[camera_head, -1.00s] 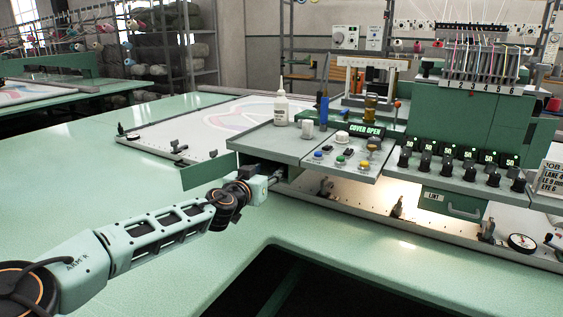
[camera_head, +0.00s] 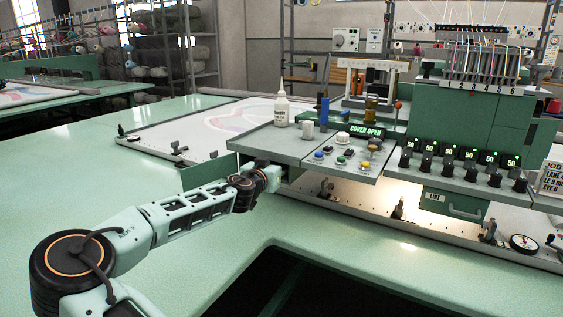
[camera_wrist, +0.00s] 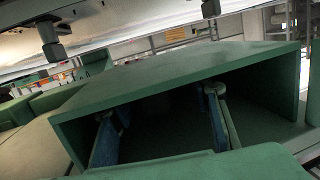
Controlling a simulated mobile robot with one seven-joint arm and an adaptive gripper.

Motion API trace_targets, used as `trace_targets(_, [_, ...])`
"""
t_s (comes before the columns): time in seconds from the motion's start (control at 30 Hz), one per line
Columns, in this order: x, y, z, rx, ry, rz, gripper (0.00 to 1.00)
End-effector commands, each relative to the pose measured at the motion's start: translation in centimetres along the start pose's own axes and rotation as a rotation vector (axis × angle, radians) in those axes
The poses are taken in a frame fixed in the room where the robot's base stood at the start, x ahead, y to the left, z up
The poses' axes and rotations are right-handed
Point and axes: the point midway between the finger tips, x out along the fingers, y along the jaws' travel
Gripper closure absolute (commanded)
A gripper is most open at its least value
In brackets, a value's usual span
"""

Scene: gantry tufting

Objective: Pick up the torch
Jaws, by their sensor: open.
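I cannot make out the torch in either view. In the wrist view, a dark green box-like compartment (camera_wrist: 180,68) lies open in front of me, and its inside is deep in shadow. The two fingers of my gripper (camera_wrist: 162,106) stand wide apart at its mouth and reach into it, with nothing seen between them. In the head view, my arm's end is at the left end of the machine's console, beside the green panel (camera_head: 205,171). The fingers are hidden there.
The grey console top (camera_head: 290,143) carries a white bottle (camera_head: 281,110), a blue upright object (camera_head: 323,111) and coloured buttons. The green machine head (camera_head: 470,120) stands to the right. The green table (camera_head: 80,185) is clear at left; a dark opening (camera_head: 300,290) lies in front.

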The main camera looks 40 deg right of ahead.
Motion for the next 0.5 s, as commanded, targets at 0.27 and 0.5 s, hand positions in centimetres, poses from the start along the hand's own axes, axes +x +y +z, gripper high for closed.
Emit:
trace_targets(0.27, [-0.03, 0.02, -0.01, 0.0, 0.0, 0.0, 0.82])
trace_targets(0.5, [-0.04, 0.02, -0.04, 0.0, 0.001, 0.0, 1.0])
